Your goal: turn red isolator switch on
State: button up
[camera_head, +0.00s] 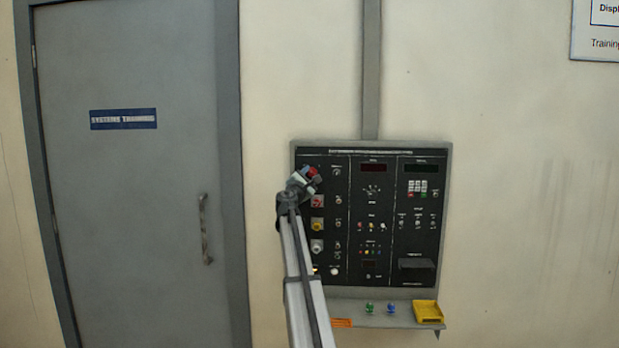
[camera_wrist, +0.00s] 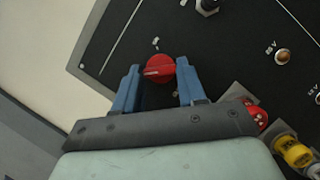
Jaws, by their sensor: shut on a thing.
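The red isolator switch (camera_wrist: 160,67) is a round red knob on the black panel, with a pale bar across it that lies roughly level in the wrist view. In the head view the red knob (camera_head: 316,173) shows small at the panel's upper left, partly hidden by my gripper. My gripper (camera_wrist: 158,76) has its two blue fingers on either side of the knob and is shut on it. It also shows in the head view (camera_head: 308,177), at the panel's upper left. The panel's markings around the knob are too small to read.
Below the switch sit a red connector (camera_head: 317,202), a yellow one (camera_head: 317,226) and a white one (camera_head: 317,246). The control panel (camera_head: 345,255) has a shelf beneath with green and blue pieces and a yellow tray (camera_head: 427,312). A grey door (camera_head: 130,200) stands left.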

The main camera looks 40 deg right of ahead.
jog(key=shift+m, duration=0.3)
jog(key=m+g, duration=0.1)
jog(key=m, duration=0.1)
jog(key=m+g, duration=0.1)
jog(key=m, duration=0.2)
jog(key=shift+w+r+y, duration=0.1)
jog(key=shift+r+y, duration=0.1)
jog(key=shift+y, duration=0.1)
jog(key=m, duration=0.2)
jog(key=m+g+y, duration=0.1)
jog(key=m, duration=0.1)
jog(key=shift+a+r+y, duration=0.1)
jog(key=shift+r+y, duration=0.05)
jog(key=shift+y, duration=0.15)
jog(key=m+y, duration=0.1)
jog(key=m, duration=0.1)
jog(key=m+y, duration=0.1)
jog(key=m, duration=0.2)
jog(key=shift+r+g, duration=0.2)
jog(key=shift+g, duration=0.1)
jog(key=shift+m+y, duration=0.6)
jog(key=shift+m, duration=0.5)
jog(key=o, duration=1.1)
jog(key=shift+c, duration=0.2)
jog(key=shift+s+r, duration=0.1)
jog(key=shift+s, duration=0.1)
